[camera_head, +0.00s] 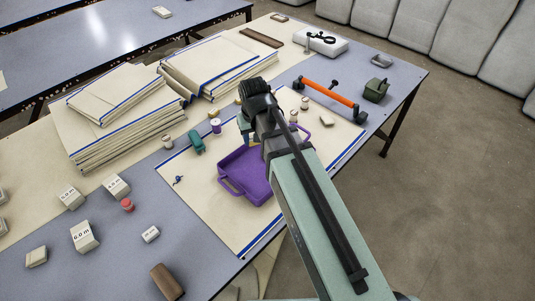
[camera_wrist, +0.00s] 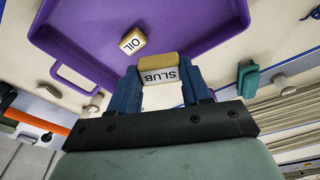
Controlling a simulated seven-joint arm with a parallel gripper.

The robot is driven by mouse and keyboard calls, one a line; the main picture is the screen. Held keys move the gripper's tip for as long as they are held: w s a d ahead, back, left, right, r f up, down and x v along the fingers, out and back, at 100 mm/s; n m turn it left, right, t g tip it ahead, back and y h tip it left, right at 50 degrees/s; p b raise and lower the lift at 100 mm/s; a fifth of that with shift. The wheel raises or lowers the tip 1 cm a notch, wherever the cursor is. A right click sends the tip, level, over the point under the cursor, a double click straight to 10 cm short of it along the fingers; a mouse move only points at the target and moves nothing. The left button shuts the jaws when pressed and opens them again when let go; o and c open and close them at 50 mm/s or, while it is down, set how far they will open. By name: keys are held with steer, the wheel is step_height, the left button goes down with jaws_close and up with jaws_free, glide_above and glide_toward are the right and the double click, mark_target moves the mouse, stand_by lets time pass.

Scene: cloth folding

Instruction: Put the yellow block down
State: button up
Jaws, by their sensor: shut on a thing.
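My gripper (camera_wrist: 163,80) is shut on a small block (camera_wrist: 160,62) with a yellow-tan side and a white face marked SLUB. In the wrist view the held block is at the near edge of the purple tray (camera_wrist: 190,35); I cannot tell whether it touches the tray. A second yellow-tan block (camera_wrist: 133,40), marked OIL, lies inside the tray. In the head view my gripper (camera_head: 246,130) is beside the far end of the purple tray (camera_head: 240,172), and my arm covers part of the tray and hides both blocks.
Folded cloth stacks (camera_head: 125,125) fill the left back. Cream cloth around the tray has bare patches.

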mark_target(259, 166)
steer(key=shift+s+d+f+m, duration=0.15)
steer(key=shift+s+f+m, duration=0.35)
steer(key=shift+f, duration=1.2)
steer(key=shift+s+d+f+m, duration=0.2)
steer(key=shift+f+m, duration=0.5)
steer(key=shift+f, duration=1.05)
steer(key=shift+s+d+f+m, duration=0.25)
steer(key=shift+f+m, duration=0.35)
steer(key=shift+f, duration=1.1)
steer(key=shift+a+f, duration=0.1)
steer(key=shift+f, duration=0.05)
steer(key=o, duration=1)
steer(key=shift+s+r, duration=0.3)
steer(key=shift+r, duration=1.75)
steer(key=shift+s+r, duration=0.35)
steer(key=shift+r, duration=1.65)
steer(key=shift+s+r, duration=0.3)
steer(key=shift+r, duration=1.75)
